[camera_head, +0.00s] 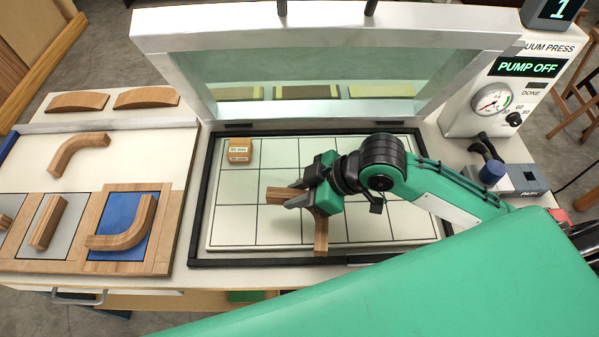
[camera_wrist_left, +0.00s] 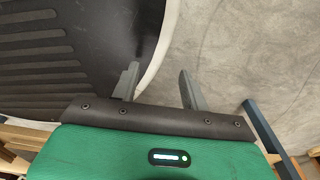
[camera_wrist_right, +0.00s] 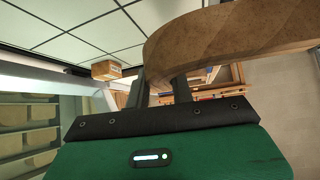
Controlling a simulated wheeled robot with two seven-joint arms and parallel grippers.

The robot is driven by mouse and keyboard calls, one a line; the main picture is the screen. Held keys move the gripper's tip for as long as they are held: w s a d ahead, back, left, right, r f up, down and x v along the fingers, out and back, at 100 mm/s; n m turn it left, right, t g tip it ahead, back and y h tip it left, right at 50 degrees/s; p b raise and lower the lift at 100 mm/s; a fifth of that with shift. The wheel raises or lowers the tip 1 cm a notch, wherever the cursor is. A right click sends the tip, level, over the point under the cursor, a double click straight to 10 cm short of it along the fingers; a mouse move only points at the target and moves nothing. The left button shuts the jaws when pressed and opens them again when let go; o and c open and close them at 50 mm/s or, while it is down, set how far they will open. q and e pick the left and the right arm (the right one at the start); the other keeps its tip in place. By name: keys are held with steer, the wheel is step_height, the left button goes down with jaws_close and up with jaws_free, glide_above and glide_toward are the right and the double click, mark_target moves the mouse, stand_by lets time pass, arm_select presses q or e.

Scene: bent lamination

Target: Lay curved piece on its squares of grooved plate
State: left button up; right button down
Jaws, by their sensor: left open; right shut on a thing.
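The grooved plate (camera_head: 232,215) is pale with a dark grid of squares, inside a black frame. My right gripper (camera_head: 294,198) is over its middle, shut on a curved wooden piece (camera_head: 321,233). The gripper and wrist cover most of the piece in the head view; one end shows at the left and one at the front. The right wrist view shows its wide bend (camera_wrist_right: 245,38) across the jaws. I cannot tell whether it touches the plate. My left gripper (camera_wrist_left: 159,70) is open and empty, away from the plate, with bare floor beyond its fingers.
A small labelled wooden block (camera_head: 239,157) sits at the plate's back left. The raised glass lid (camera_head: 320,75) stands behind. The vacuum press box (camera_head: 510,90) stands right.

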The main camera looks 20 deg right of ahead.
steer(key=shift+s+d+f+n+g, duration=0.15)
steer(key=shift+s+n+g, duration=0.15)
steer(key=shift+s+n, duration=0.3)
steer(key=w+d+p, duration=0.1)
steer(key=w, duration=0.5)
steer(key=w+d+f+p, duration=0.1)
steer(key=w+d, duration=0.1)
steer(key=w, duration=0.4)
steer(key=w+d+f+p, duration=0.1)
steer(key=w+d, duration=0.1)
steer(key=w, duration=0.4)
steer(key=shift+w+d+f+p, duration=0.15)
steer(key=shift+w+d+p, duration=0.05)
steer(key=shift+w+p, duration=0.1)
step_height(320, 180, down, 4)
steer(key=shift+s+r+p, duration=0.1)
steer(key=shift+p, duration=0.4)
steer(key=shift+f, duration=0.2)
arm_select(q)
steer(key=s+r, duration=0.2)
steer(key=r, duration=0.1)
steer(key=shift+s+a+r, duration=0.15)
steer(key=shift+s+r, duration=0.05)
steer(key=shift+s, duration=0.2)
arm_select(e)
steer(key=shift+w+f, duration=0.2)
steer(key=shift+f, duration=0.1)
